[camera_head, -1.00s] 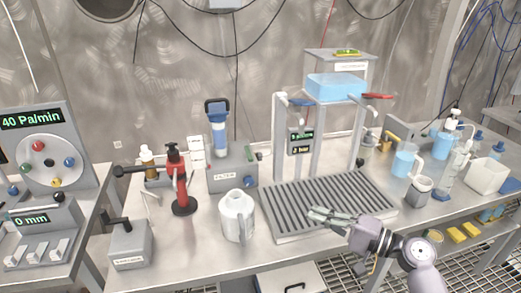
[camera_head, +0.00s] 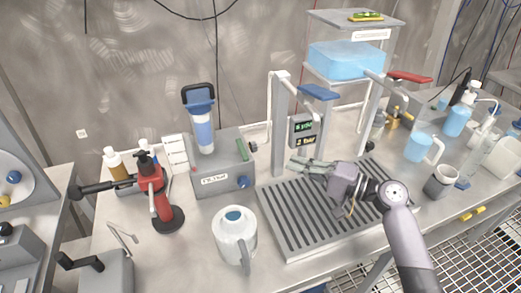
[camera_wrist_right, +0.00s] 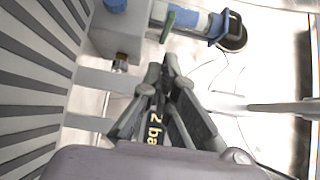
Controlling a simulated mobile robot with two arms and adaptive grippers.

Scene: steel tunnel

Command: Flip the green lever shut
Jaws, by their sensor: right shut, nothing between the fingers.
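The green lever (camera_head: 253,149) is a small green handle at the right side of the grey filter box (camera_head: 222,165). It also shows in the right wrist view (camera_wrist_right: 168,27), beyond the fingertips. My right gripper (camera_head: 293,165) is shut and empty, in front of the pressure display and above the back of the grated tray, with its fingers pointing left. In the wrist view its fingertips (camera_wrist_right: 163,66) are together and appear apart from the lever. My left gripper is not in view.
The grated tray (camera_head: 268,221) lies below my right gripper. A display (camera_head: 303,129) and grey posts stand close behind it. A white jug (camera_head: 234,236) stands at the front, a red stand (camera_head: 161,203) further left. A blue tank (camera_head: 347,60) is overhead.

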